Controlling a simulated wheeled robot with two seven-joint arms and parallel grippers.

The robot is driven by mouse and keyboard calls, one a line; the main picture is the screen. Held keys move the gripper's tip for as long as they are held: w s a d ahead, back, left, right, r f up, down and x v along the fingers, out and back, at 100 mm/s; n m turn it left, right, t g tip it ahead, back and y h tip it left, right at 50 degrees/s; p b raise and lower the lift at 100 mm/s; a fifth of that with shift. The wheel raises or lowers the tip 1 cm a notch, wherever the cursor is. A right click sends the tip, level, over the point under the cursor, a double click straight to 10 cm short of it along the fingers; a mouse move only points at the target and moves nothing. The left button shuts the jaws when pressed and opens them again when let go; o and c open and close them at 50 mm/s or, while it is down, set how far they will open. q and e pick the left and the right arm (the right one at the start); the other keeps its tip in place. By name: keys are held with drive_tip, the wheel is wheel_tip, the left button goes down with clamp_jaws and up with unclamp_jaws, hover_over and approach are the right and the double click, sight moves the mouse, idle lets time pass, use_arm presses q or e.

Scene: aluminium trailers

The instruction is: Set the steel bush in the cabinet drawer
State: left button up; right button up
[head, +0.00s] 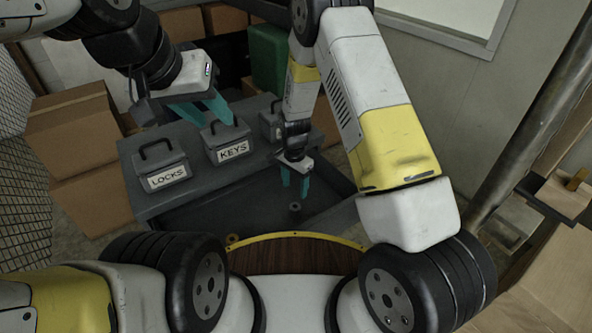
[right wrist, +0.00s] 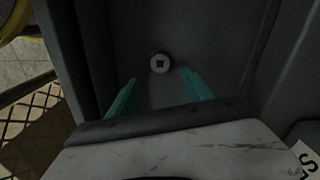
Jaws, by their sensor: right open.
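The steel bush (head: 295,207) is a small grey cylinder standing on the floor of the open cabinet drawer (head: 248,208). In the right wrist view the bush (right wrist: 160,63) shows as a pale round face with a dark square centre, upright and apart from the drawer walls. My right gripper (head: 294,186) is open and empty, pointing down above the bush. In the right wrist view its teal fingertips (right wrist: 158,78) are apart, with the bush beyond and between them. My left gripper (head: 208,112) is open and empty beside the box labelled KEYS.
On the grey cabinet top stand a LOCKS box (head: 166,178), a KEYS box (head: 229,144) and another handled box (head: 270,124) behind the right arm. Cardboard boxes (head: 75,120) stand at left.

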drive_tip(key=s+d+r+n+t+y, duration=0.1)
drive_tip(key=d+r, duration=0.1)
drive_tip(key=r, duration=0.7)
drive_tip(key=s+d+r+n+t, duration=0.1)
drive_tip(key=s+d+r, duration=0.15)
drive_tip(key=r, duration=0.65)
drive_tip(key=d+r+n+y, duration=0.1)
drive_tip(key=d+r+n, duration=0.1)
drive_tip(key=r, duration=0.7)
drive_tip(key=s+d+r+n+t, duration=0.2)
drive_tip(key=s+d+r, duration=0.2)
drive_tip(key=s, duration=0.5)
drive_tip(key=s+d+r+n+t, duration=0.2)
drive_tip(key=s+d+r, duration=0.1)
drive_tip(key=s+r, duration=0.6)
drive_tip(key=shift+s+d+r+n, duration=0.25)
drive_tip(key=shift+s+d+n, duration=0.15)
drive_tip(key=shift+s, duration=0.1)
